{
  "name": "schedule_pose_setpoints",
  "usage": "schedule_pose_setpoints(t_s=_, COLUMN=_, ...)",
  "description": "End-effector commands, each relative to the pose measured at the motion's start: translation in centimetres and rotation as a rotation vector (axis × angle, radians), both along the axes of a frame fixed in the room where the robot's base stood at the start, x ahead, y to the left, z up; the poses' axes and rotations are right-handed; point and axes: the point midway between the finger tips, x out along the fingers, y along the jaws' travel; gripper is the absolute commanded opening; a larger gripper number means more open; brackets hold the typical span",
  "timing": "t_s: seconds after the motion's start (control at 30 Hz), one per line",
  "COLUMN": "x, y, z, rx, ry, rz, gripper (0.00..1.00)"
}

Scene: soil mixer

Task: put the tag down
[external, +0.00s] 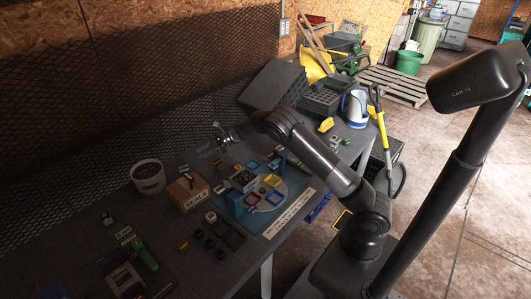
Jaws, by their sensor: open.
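My gripper (212,143) is open at the end of my outstretched arm, over the back left of the workbench. It is small and dark here, and I see no tag between its fingers. I cannot tell which piece, if any, is the tag.
A cardboard box (187,194) and a round white tub (148,178) stand left on the bench. Dark crates (272,86) and a blue-white jug (356,108) stand at the far end. A mesh wall runs behind.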

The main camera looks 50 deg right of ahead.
Motion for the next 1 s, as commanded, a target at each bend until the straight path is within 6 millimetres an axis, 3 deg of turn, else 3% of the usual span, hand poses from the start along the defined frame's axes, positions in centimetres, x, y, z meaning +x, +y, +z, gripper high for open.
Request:
schedule_pose_setpoints(t_s=0.27, x=1.7, y=-5.9, z=11.2, rx=0.269, ry=0.182, rz=-0.488, gripper=0.43)
schedule_pose_setpoints(t_s=0.47, x=-0.4, y=-11.2, z=18.0, rx=0.585, ry=0.385, rz=-0.839, gripper=0.43)
schedule_pose_setpoints(t_s=0.7, x=-6.8, y=-16.6, z=23.0, rx=1.026, ry=0.666, rz=-1.181, gripper=0.43)
schedule_pose_setpoints(t_s=0.87, x=-12.8, y=-18.7, z=24.2, rx=1.332, ry=0.869, rz=-1.366, gripper=0.43)
schedule_pose_setpoints(t_s=1.0, x=-18.9, y=-19.6, z=24.2, rx=1.599, ry=1.051, rz=-1.510, gripper=0.43)
